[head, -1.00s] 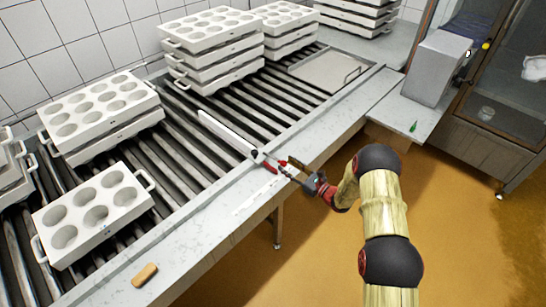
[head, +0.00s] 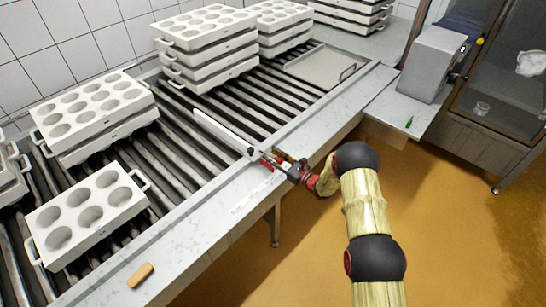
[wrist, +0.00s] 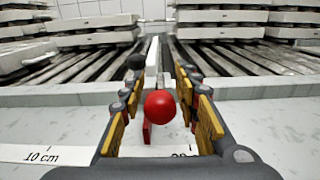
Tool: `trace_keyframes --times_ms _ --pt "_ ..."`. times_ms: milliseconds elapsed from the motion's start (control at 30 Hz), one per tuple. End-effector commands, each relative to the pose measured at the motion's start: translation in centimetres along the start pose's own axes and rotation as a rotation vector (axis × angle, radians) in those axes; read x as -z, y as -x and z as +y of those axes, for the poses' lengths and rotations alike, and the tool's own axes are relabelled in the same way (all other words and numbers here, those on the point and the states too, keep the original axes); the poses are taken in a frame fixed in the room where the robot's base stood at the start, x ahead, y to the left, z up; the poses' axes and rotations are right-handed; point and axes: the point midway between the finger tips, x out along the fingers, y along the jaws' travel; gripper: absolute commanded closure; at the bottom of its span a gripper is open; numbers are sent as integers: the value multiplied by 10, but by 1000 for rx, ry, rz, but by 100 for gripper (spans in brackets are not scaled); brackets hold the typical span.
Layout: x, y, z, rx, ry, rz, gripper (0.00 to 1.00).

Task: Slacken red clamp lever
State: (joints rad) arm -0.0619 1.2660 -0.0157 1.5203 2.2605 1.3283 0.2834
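The red clamp lever (head: 266,162) sits at the near end of a white guide bar (head: 222,131), on the conveyor's pale front ledge. In the wrist view its round red knob (wrist: 160,107) stands between my fingers, a little right of centre, with a red piece below it. My gripper (head: 281,163) is open around the knob, with a visible gap on each side. In the wrist view its yellow-padded fingers (wrist: 160,100) point towards the rollers. A black knob (wrist: 135,62) shows beyond the left finger. The lever's lower part is partly hidden.
Stacked white moulds (head: 206,45) stand on the rollers at the back, and a six-hole mould (head: 85,215) lies at front left. A tan block (head: 140,275) and a printed scale strip (wrist: 40,156) lie on the ledge. A grey box (head: 436,66) stands at right.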

Motion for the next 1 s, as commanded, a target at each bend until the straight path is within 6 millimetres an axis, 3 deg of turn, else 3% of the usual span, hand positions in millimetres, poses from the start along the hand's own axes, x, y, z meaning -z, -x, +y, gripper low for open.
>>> trace_keyframes --times_ms 500,1000 --pt "0 0 0 0 0 0 100" --pt "0 0 0 0 0 0 100"
